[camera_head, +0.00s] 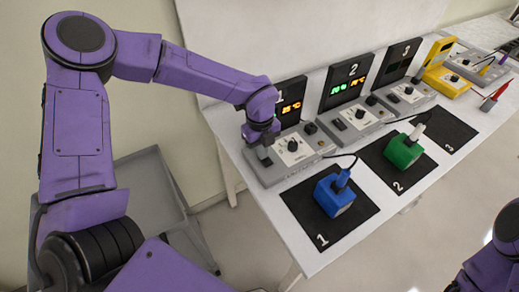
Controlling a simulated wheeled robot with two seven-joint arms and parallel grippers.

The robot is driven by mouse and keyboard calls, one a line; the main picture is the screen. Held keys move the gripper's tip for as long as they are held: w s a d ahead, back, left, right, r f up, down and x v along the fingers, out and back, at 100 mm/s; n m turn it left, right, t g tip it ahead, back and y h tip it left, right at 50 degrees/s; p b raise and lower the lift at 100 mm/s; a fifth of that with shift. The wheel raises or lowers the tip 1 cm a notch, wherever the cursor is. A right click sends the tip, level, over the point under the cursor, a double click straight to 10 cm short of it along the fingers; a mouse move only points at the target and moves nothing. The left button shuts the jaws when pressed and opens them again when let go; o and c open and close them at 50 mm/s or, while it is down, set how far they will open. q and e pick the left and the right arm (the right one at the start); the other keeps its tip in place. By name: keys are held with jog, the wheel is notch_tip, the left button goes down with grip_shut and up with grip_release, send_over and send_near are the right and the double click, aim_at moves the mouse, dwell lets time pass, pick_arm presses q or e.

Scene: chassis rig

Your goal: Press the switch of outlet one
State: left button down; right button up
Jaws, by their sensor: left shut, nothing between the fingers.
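Outlet one (277,175) is a grey box at the near left end of the white table, with a dark knob on its pale face. Its black panel (295,92) marked 1 stands behind it with a lit orange display. My left gripper (264,157) is shut and empty, pointing down over the left end of outlet one. It covers the spot where the switch sits, so I cannot see the switch or tell whether the fingertips touch it. My right arm shows only in part at the lower right corner, and its gripper is out of the picture.
Outlet two (357,124) and outlet three (405,97) stand farther along the table. A blue block (334,196) and a green block (403,152) sit on numbered black mats. A yellow device (447,82) stands beyond. A grey cart (150,185) is left of the table.

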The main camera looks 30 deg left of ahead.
pick_arm(q)
jog(key=shift+s+d+f, duration=0.35)
jog(key=shift+s+f, duration=0.1)
jog(key=shift+r, duration=0.2)
notch_tip(320, 180, up, 8)
jog(key=w+a+p, duration=0.1)
jog(key=p, duration=0.5)
jog(key=shift+r, duration=0.25)
jog(key=shift+w, duration=0.1)
